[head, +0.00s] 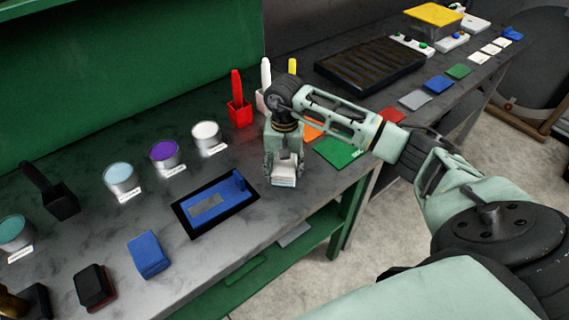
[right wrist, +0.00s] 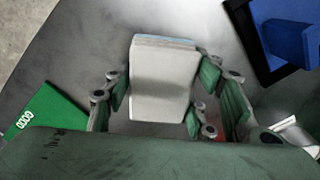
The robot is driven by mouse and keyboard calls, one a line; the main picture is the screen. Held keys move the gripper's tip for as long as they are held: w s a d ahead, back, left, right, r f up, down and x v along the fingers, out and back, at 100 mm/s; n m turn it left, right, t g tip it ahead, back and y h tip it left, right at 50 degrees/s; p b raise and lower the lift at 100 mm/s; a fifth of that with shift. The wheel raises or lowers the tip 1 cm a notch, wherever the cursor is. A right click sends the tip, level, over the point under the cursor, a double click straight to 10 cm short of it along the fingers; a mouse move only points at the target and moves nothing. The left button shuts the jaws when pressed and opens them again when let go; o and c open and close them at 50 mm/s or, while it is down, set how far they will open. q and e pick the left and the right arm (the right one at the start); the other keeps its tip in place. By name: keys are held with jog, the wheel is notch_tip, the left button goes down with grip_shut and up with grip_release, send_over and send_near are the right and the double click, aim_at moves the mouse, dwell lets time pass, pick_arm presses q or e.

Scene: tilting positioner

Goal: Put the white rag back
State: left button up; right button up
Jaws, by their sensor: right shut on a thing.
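My right gripper (head: 284,168) points down over the front part of the bench, to the right of the blue tray. It is shut on a white, block-like folded thing, which I take to be the white rag (head: 284,181). In the right wrist view the white rag (right wrist: 163,82) sits between the finger pads of the right gripper (right wrist: 165,92), with a pale blue edge on one side. I cannot tell whether its underside touches the bench. My left gripper is not in view.
A black tray with blue inside (head: 190,229) lies left of the gripper. Cans, including a white one (head: 206,137), and a red holder (head: 240,112) stand behind. A green mat (head: 342,150) lies to the right. A blue block (head: 150,254) lies front left.

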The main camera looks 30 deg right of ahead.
aim_at(284, 164)
jog(key=shift+f+b, duration=0.25)
jog(key=shift+b, duration=0.1)
jog(key=o, duration=1)
jog(key=shift+r, duration=0.1)
jog(key=shift+o, duration=0.2)
jog(key=shift+r+p, duration=0.15)
jog(key=shift+p, duration=0.15)
notch_tip(284, 164, up, 12)
jog(key=b, duration=0.3)
